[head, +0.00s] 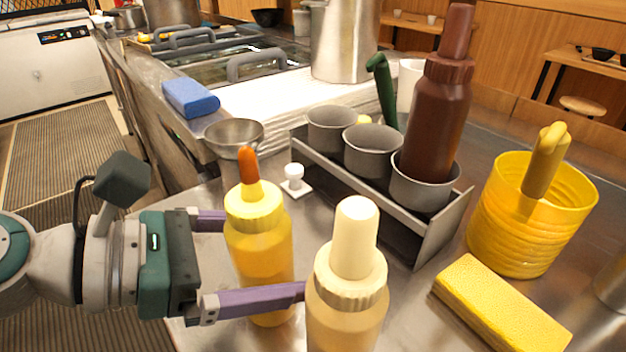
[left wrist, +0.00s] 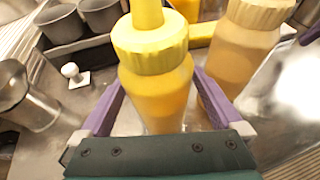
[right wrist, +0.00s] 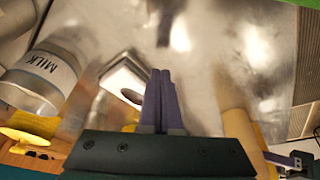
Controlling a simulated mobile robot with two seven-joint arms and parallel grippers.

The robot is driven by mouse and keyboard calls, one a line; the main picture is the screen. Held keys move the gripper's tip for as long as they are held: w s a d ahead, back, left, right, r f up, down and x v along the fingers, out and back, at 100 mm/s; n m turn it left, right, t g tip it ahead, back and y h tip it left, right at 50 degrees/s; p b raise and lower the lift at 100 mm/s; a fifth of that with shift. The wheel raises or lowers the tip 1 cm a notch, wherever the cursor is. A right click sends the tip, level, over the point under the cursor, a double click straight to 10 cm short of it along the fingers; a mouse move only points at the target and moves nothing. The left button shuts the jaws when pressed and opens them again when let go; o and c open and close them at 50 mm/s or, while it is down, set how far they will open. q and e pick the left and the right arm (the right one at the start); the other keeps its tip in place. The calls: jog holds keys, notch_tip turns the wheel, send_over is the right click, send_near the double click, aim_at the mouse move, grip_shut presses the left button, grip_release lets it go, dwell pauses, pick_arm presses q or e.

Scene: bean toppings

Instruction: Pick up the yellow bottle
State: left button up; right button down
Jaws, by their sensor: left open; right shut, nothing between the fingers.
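The yellow bottle (head: 260,245) has a yellow cap and an orange-red nozzle tip. It stands upright on the metal counter, and it also shows in the left wrist view (left wrist: 158,85). My left gripper (head: 262,255) is open, with its purple fingers on either side of the yellow bottle. I cannot tell whether the fingers touch it. A pale tan bottle with a cream cap (head: 347,290) stands close on the right and covers the tip of the nearer finger. My right gripper (right wrist: 162,100) is shut and empty over the counter in the right wrist view; it is outside the head view.
A metal rack (head: 440,228) with several grey cups, one holding a brown bottle (head: 437,115), stands behind. A yellow sponge (head: 500,305) and a yellow tub (head: 525,215) are at right. A small white knob (head: 293,178) is behind the yellow bottle. A blue sponge (head: 190,97) lies farther back.

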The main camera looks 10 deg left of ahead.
pick_arm(q)
jog(key=shift+w+d+f, duration=0.25)
jog(key=shift+w+d, duration=0.15)
jog(key=shift+d, duration=0.15)
jog(key=c, duration=0.9)
jog(key=shift+r, duration=0.1)
notch_tip(320, 180, up, 20)
jog(key=p, duration=1.1)
pick_arm(e)
notch_tip(320, 180, up, 11)
jog(key=shift+r, duration=0.15)
